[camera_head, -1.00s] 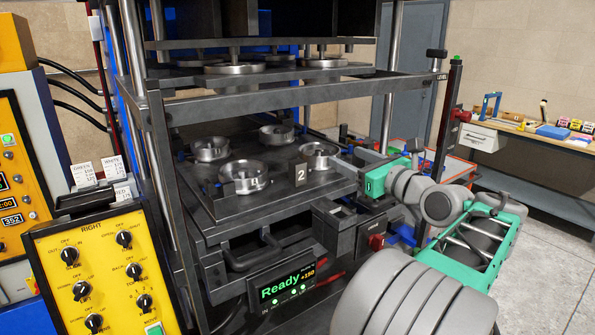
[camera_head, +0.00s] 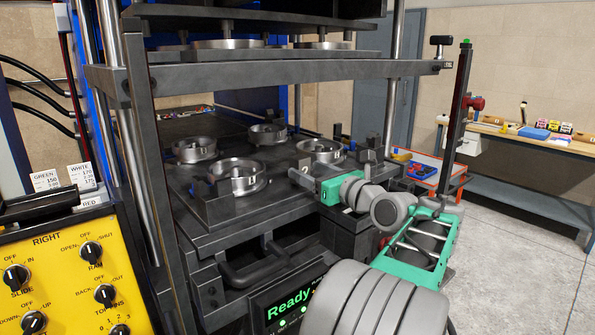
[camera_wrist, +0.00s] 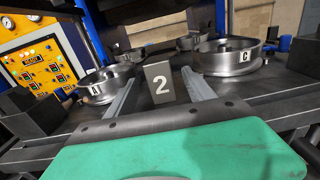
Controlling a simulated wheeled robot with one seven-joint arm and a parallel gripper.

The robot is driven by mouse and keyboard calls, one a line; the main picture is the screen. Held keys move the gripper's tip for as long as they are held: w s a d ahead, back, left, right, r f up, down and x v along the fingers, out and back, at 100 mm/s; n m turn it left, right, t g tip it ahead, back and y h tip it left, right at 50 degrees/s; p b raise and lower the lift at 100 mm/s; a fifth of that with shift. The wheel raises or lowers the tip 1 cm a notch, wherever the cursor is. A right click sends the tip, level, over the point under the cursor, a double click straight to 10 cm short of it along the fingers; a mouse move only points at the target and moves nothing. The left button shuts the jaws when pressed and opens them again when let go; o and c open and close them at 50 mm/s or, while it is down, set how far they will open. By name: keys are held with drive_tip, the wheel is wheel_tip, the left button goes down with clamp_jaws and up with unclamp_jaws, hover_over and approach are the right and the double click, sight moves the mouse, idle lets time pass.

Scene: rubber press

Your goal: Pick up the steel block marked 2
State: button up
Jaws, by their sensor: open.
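The steel block marked 2 (camera_wrist: 160,82) stands upright on the dark press plate, its white number facing my wrist camera. In the head view the block (camera_head: 306,166) is small and partly hidden by my gripper. My gripper (camera_wrist: 161,73) is open. In the wrist view one finger lies on each side of the block, with a visible gap on both sides. In the head view my gripper (camera_head: 301,178) comes in low from the right. I cannot tell how far the fingertips reach past the block.
Round steel moulds marked A (camera_wrist: 98,84) and C (camera_wrist: 228,58) stand beside and behind the block. Several moulds rest on the press plate (camera_head: 205,215). An upper platen and crossbar (camera_head: 270,74) hang above. A yellow control panel (camera_head: 70,270) stands at left.

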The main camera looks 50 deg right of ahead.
sight(305, 168)
drive_tip(key=w, duration=0.4)
drive_tip(key=shift+d, duration=0.3)
drive_tip(key=shift+c, duration=0.5)
clamp_jaws()
idle(0.4)
drive_tip(key=shift+r, duration=0.1)
